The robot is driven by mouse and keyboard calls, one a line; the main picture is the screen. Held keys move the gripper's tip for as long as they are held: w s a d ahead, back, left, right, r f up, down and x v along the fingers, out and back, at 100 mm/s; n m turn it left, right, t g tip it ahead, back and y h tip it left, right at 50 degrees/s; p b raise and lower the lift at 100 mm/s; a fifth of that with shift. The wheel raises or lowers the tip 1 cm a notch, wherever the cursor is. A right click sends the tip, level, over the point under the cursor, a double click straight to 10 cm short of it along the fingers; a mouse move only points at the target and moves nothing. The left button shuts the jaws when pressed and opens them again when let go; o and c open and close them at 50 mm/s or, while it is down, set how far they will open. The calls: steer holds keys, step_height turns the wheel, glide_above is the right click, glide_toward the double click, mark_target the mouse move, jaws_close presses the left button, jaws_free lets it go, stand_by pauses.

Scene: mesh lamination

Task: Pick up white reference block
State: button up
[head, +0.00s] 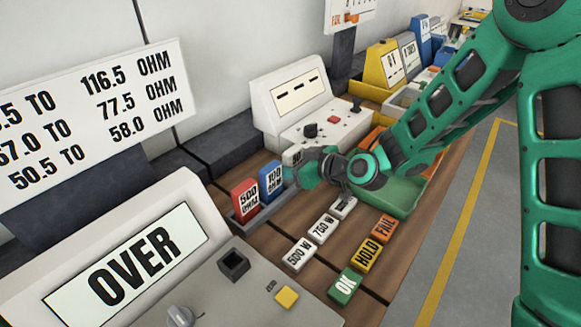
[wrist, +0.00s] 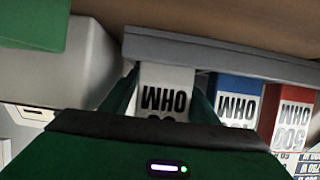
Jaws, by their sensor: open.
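The white reference block (wrist: 167,92) stands in a dark grey rack (wrist: 220,50), at the left end of a row in the wrist view, its OHM lettering upside down. It shows partly in the head view (head: 292,157), mostly hidden by my gripper (head: 304,172). In the wrist view my gripper (wrist: 166,90) is open, with one green finger on each side of the white block. I cannot tell whether the fingers touch it. The lower part of its label is hidden behind the gripper body.
A blue 100 OHM block (head: 271,180) and a red 500 OHM block (head: 246,200) stand beside it in the rack. A white console (head: 300,105) is close behind. Labelled 500 W (head: 298,255) and 750 W (head: 321,229) blocks and a green bin (head: 395,196) are nearby.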

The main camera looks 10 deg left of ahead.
steer(key=c, duration=1)
steer(key=shift+o, duration=0.2)
steer(key=shift+r, duration=0.15)
step_height(320, 180, up, 18)
